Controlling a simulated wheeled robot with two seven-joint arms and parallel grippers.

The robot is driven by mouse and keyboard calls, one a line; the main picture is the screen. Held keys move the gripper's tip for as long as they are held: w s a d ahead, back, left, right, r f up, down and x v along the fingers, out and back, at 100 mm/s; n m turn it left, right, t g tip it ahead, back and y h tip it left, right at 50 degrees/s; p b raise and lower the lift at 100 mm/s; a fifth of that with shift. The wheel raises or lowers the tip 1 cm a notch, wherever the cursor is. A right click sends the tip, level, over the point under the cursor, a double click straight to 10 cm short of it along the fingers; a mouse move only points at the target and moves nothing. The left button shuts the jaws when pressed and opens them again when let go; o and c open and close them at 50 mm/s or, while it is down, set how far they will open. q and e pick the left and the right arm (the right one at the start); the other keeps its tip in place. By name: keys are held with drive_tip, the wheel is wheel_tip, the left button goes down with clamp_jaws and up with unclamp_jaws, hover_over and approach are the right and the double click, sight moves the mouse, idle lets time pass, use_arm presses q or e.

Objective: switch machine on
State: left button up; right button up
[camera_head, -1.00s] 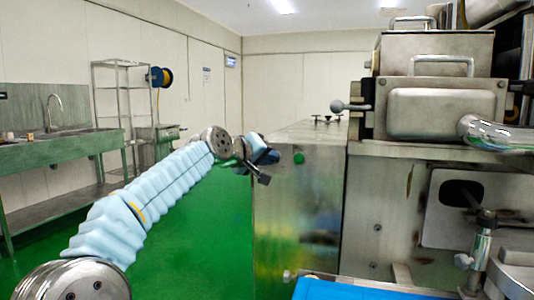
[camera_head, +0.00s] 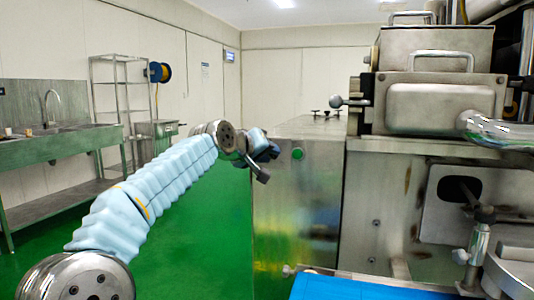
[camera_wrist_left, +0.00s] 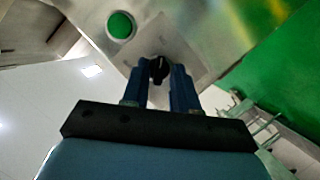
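The machine's steel cabinet (camera_head: 300,205) stands right of centre in the head view, with a round green button (camera_head: 297,153) on its face. The button also shows in the left wrist view (camera_wrist_left: 121,25). A black rotary knob (camera_wrist_left: 160,66) with a white mark sits on a plate beside it. My left gripper (camera_head: 266,160) is at the cabinet's left edge. In the wrist view its two blue fingers (camera_wrist_left: 162,74) are apart, with the knob between or just beyond their tips; contact is unclear. The knob is hidden in the head view. My right gripper is out of view.
The steel machine housing (camera_head: 445,108) and a blue belt (camera_head: 345,289) are at the right. A sink bench (camera_head: 62,146) and wire rack (camera_head: 118,100) stand at the left wall. The green floor (camera_head: 205,235) between is clear.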

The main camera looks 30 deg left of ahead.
use_arm(q)
drive_tip(key=shift+o, duration=0.4)
drive_tip(key=shift+r, duration=0.1)
drive_tip(key=shift+s, duration=0.1)
drive_tip(key=b+v, duration=0.2)
drive_tip(key=v, duration=1.1)
drive_tip(key=shift+s+b, duration=0.3)
drive_tip(key=shift+b, duration=0.1)
